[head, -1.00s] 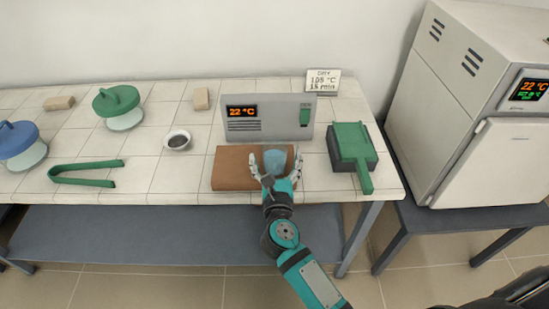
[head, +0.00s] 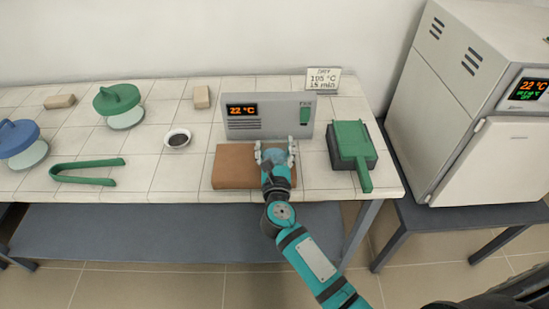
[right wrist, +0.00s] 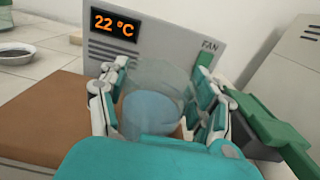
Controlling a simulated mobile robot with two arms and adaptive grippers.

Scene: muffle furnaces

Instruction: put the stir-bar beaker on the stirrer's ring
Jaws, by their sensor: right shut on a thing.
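A clear beaker (right wrist: 150,112) with pale blue contents stands upright between the fingers of my right gripper (head: 275,151), over the right part of a brown board (head: 232,168). The right gripper is shut on the beaker, with one finger on each side of it in the right wrist view. In the head view the beaker is mostly hidden by the gripper. I cannot make out a stir bar in it or a stirrer's ring. My left gripper is not in view.
Behind the board stands a grey panel (head: 260,126) reading 22 °C. A green scoop-like tool (head: 351,142) lies on a dark block to the right. A dark-filled dish (head: 178,139), green tongs (head: 88,179) and lidded jars lie left. A white furnace (head: 490,110) stands right.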

